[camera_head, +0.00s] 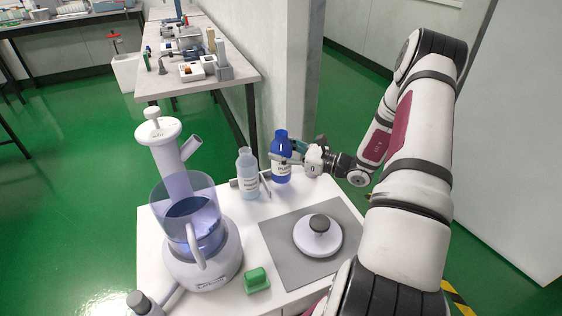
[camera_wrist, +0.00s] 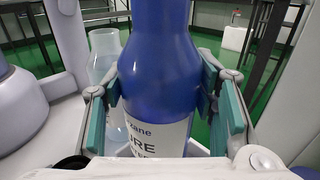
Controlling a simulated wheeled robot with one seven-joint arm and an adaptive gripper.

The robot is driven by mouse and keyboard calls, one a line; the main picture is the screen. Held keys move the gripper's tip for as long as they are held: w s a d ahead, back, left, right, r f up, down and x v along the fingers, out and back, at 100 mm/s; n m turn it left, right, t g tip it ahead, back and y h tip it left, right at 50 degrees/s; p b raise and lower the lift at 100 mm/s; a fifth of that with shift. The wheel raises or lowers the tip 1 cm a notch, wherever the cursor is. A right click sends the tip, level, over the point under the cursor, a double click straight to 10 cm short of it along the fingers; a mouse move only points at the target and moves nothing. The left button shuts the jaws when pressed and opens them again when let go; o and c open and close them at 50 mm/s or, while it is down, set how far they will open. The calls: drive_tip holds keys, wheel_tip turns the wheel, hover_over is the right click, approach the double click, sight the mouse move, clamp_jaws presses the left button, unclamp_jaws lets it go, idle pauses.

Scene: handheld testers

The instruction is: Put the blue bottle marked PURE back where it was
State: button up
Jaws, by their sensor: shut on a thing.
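The blue bottle marked PURE (camera_head: 281,165) stands upright at the back of the white table, with a white label on its lower body. In the wrist view the blue bottle (camera_wrist: 160,75) fills the middle, its label partly cut off by my gripper's own body. My gripper (camera_head: 291,157) reaches in from the right and is shut on the bottle, with a finger on either side of it (camera_wrist: 158,92). I cannot tell whether the bottle's base touches the table.
A pale clear bottle (camera_head: 248,177) stands just left of the blue one. A blender-like vessel (camera_head: 187,230) stands front left. A white round device (camera_head: 318,237) sits on a grey mat (camera_head: 281,272). A green block (camera_head: 256,280) lies at the front.

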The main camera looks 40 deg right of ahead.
drive_tip(key=shift+w+d+f, duration=0.1)
drive_tip(key=shift+w+d, duration=0.1)
drive_tip(key=shift+w, duration=0.25)
drive_tip(key=shift+f+b, duration=0.85)
drive_tip(key=shift+f, duration=0.8)
drive_tip(key=shift+f, duration=0.2)
drive_tip(key=o, duration=1.6)
